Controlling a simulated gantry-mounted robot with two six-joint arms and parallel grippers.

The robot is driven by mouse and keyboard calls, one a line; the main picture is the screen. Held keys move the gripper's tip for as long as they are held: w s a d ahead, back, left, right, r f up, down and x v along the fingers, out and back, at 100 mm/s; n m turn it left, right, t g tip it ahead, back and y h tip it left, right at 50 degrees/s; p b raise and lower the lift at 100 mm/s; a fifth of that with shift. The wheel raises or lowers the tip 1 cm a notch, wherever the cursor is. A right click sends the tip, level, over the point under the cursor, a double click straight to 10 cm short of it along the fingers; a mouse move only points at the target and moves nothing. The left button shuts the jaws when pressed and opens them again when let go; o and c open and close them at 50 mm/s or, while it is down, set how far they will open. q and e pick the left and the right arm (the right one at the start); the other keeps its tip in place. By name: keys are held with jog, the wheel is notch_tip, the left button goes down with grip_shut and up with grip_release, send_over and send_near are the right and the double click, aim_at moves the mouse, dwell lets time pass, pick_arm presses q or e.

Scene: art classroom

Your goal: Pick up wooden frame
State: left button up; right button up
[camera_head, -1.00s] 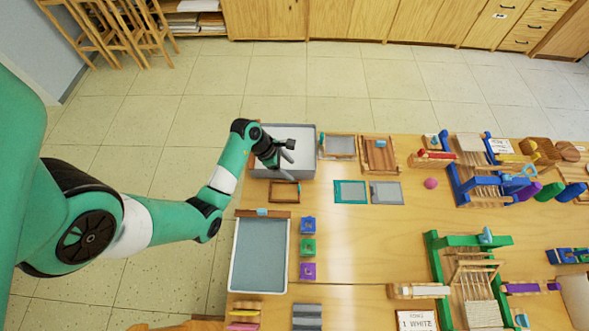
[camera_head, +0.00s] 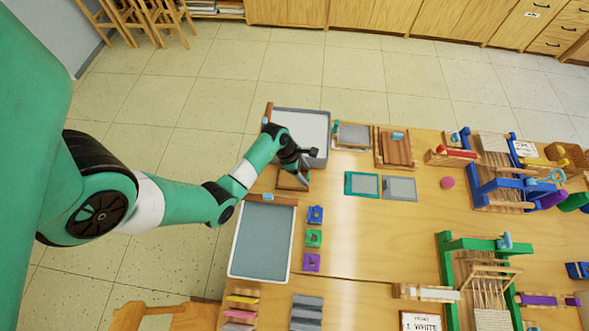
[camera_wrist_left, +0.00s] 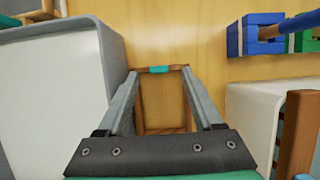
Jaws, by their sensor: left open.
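The wooden frame (camera_head: 284,184) is a small brown rectangle lying on the table between two trays, partly hidden by my left gripper in the head view. In the left wrist view the wooden frame (camera_wrist_left: 163,127) lies between and beyond my fingers, with a teal tab on its far bar. My left gripper (camera_head: 307,165) is open and empty above the wooden frame. In the left wrist view, its two fingertips (camera_wrist_left: 160,75) line up near the two far corners of the frame; contact cannot be told. My right gripper is not in view.
A grey-walled tray (camera_head: 323,157) stands behind the frame and a white-rimmed tray (camera_head: 232,262) in front. Blue (camera_head: 315,214), green and purple blocks sit nearby. A teal frame (camera_head: 348,183) and a grey one (camera_head: 400,188) lie to the right. Wooden looms fill the far right.

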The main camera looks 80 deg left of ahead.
pick_arm(q)
jog(key=shift+x, duration=0.8)
grip_shut()
jog(key=shift+r, duration=0.15)
notch_tip(320, 180, up, 18)
jog(key=p, duration=0.7)
